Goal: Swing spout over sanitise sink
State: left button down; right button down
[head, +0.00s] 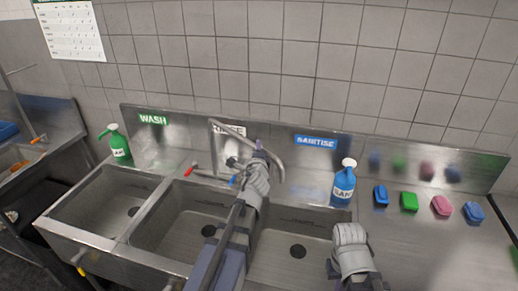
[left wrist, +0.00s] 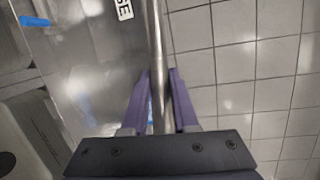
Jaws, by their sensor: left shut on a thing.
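The metal spout (head: 232,131) is a curved pipe above the tap at the back of the sinks. Its bend comes down on the right, between the rinse sign and the blue sanitise sign (head: 317,142). My left gripper (head: 261,148) is shut on the spout; in the left wrist view the pipe (left wrist: 155,60) runs between its purple fingers (left wrist: 158,95). The sanitise sink (head: 298,250) is right of my left arm, and the rinse sink (head: 165,235) is partly hidden by that arm. My right gripper (head: 349,234) is low over the sanitise sink's right edge; its fingers cannot be made out.
The wash sink (head: 100,205) is at left, with a green spray bottle (head: 116,143) behind it. Several coloured sponges, including a green one (head: 409,201), lie on the right counter. A tiled wall is behind.

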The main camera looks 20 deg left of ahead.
pick_arm(q)
jog(key=c, duration=0.7)
grip_release()
jog(key=shift+s+d, duration=0.15)
jog(key=shift+s, duration=0.3)
jog(key=p+v, duration=0.1)
jog(key=v, duration=0.6)
jog(key=shift+r, duration=0.1)
pick_arm(e)
jog(key=shift+s+d+r, duration=0.25)
jog(key=shift+s+d, duration=0.15)
jog(key=shift+d, duration=0.1)
jog(key=shift+s+d+r, duration=0.25)
jog(key=shift+s+d, duration=0.1)
jog(key=shift+d, duration=0.1)
pick_arm(q)
jog(key=shift+w, duration=0.15)
